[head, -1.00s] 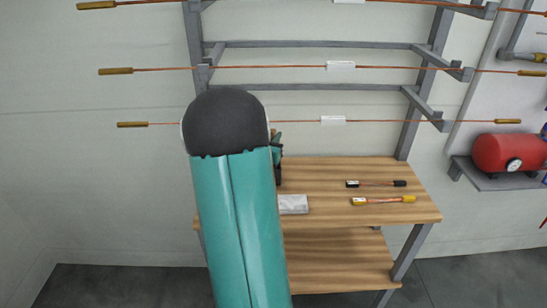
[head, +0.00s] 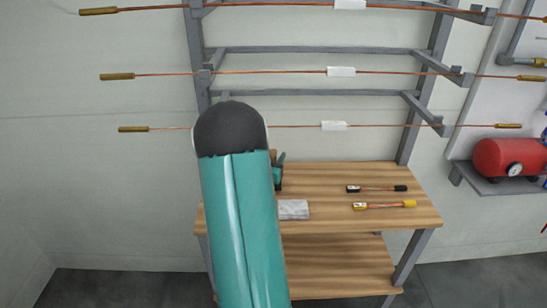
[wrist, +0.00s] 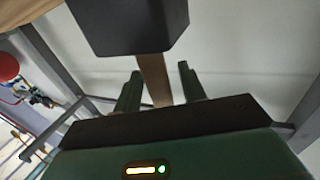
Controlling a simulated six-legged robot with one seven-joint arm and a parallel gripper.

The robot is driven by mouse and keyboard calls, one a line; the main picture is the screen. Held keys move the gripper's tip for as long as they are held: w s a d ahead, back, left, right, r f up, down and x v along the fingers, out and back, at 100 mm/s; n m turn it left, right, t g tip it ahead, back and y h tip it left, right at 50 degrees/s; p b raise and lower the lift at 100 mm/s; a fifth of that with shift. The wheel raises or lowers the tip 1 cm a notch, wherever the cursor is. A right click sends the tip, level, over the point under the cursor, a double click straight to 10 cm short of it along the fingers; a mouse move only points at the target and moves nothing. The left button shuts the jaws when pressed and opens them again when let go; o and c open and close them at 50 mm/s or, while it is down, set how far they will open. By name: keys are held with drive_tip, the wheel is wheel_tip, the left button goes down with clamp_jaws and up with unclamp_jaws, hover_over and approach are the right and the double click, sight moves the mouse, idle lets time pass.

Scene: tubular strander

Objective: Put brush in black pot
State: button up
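In the wrist view a dark boxy shape (wrist: 128,22) fills the top. A brown wooden strip (wrist: 153,80), likely the brush handle, runs from it down between the fingers of my gripper (wrist: 159,88). The fingers are apart, with gaps beside the strip. I cannot tell whether the dark shape is the brush head or the black pot. In the head view my arm hides most of this. Only part of my green gripper (head: 279,171) shows at the arm's right side, above the table's left part. No black pot is clearly visible there.
The wooden table (head: 330,180) holds a grey block (head: 293,209), a black-ended tool (head: 377,188) and a yellow-ended tool (head: 384,205) at right. Rack bars with copper rods (head: 270,73) stand behind. A red tank (head: 503,157) sits on a shelf at right.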

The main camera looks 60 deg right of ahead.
drive_tip(key=shift+r, duration=0.15)
drive_tip(key=shift+a, duration=0.25)
drive_tip(key=s+a, duration=0.1)
drive_tip(key=a, duration=1)
drive_tip(key=shift+a, duration=0.2)
